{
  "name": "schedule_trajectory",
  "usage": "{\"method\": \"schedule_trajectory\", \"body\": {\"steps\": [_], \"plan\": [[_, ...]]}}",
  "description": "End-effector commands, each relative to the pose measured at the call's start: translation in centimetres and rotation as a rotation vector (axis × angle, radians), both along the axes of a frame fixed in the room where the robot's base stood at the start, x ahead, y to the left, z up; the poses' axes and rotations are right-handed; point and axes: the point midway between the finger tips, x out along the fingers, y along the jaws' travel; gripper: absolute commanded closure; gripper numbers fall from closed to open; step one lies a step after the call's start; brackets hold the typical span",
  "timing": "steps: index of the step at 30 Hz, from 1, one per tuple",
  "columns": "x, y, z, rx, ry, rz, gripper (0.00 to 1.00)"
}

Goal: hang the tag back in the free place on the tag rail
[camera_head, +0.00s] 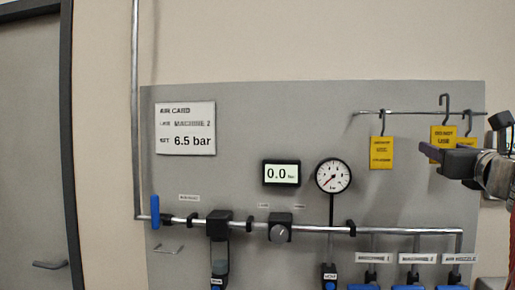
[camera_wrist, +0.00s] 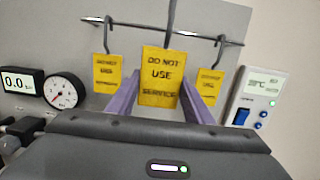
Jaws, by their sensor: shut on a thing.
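My gripper (camera_head: 432,152) is shut on a yellow "DO NOT USE" tag (camera_head: 443,136), which also shows large between the purple fingers in the wrist view (camera_wrist: 160,77). The tag is upright, and its dark hook (camera_head: 445,98) rises above the tag rail (camera_head: 410,112). In the wrist view the hook runs out of the top of the picture, in front of the rail (camera_wrist: 150,28). Two other yellow tags hang from the rail, a left one (camera_wrist: 107,70) and a right one (camera_wrist: 209,82). In the head view my gripper hides most of the right one.
A white control box (camera_wrist: 250,97) with a blue switch is right of the rail. A pressure gauge (camera_head: 333,176) and a display (camera_head: 282,173) reading 0.0 are left of it. A metal pipe (camera_head: 330,230) with fittings runs below. The panel between left and held tags is bare.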

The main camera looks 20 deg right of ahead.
Motion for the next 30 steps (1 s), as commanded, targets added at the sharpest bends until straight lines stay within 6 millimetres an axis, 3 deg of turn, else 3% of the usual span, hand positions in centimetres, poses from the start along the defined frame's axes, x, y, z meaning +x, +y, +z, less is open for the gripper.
{"method": "schedule_trajectory", "body": {"steps": [30], "plan": [[4.9,-3.0,0.0,0.001,0.001,-0.002,0.68]]}}
